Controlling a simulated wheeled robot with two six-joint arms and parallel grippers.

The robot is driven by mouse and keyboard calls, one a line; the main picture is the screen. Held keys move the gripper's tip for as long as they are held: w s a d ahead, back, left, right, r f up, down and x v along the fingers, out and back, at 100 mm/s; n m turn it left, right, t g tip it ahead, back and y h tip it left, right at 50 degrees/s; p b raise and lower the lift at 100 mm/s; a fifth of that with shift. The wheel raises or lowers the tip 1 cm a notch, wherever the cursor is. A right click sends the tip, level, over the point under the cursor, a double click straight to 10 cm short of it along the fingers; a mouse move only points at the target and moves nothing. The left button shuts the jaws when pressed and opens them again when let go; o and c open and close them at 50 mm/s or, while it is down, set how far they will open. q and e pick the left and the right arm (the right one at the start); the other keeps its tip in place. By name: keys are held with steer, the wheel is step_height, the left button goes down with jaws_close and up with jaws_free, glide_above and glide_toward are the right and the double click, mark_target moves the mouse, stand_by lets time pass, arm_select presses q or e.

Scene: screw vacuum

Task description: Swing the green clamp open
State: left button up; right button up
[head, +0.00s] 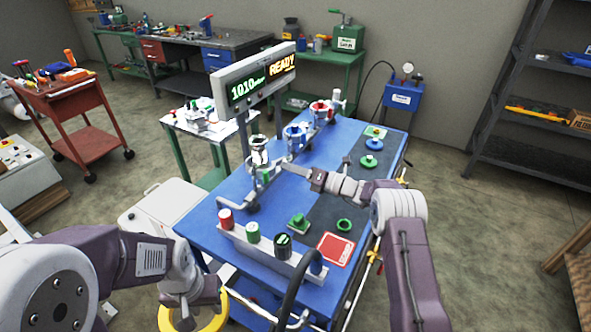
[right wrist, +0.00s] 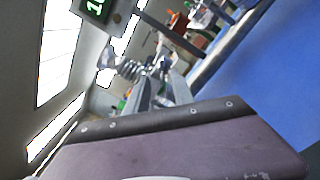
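The green clamp (head: 267,176) appears as a small green part low on the nearest metal pipe fitting (head: 259,152), left of the table's middle. Its exact shape and whether it is closed are too small to tell. My right gripper (head: 286,168) is just right of the fitting, pointing left at it; contact cannot be told. In the right wrist view, its two fingers (right wrist: 162,84) stand apart, with a metal fitting (right wrist: 132,69) beyond and a bit of green low at the left. My left gripper (head: 187,314) hangs low at the front left, away from the clamp, in front of a yellow ring.
The blue table (head: 205,215) carries fittings with a blue clamp (head: 296,137) and a red clamp (head: 321,112) farther back. A display (head: 254,83) stands above, reading 1010 and READY. The dark mat (head: 330,217) is partly clear.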

steer(key=shift+o, duration=0.3)
steer(key=shift+s+a+r, duration=0.3)
steer(key=shift+w+d+f, duration=0.1)
steer(key=shift+w+d, duration=0.05)
steer(key=shift+d, duration=0.05)
steer(key=shift+d, duration=0.1)
steer(key=v, duration=0.9)
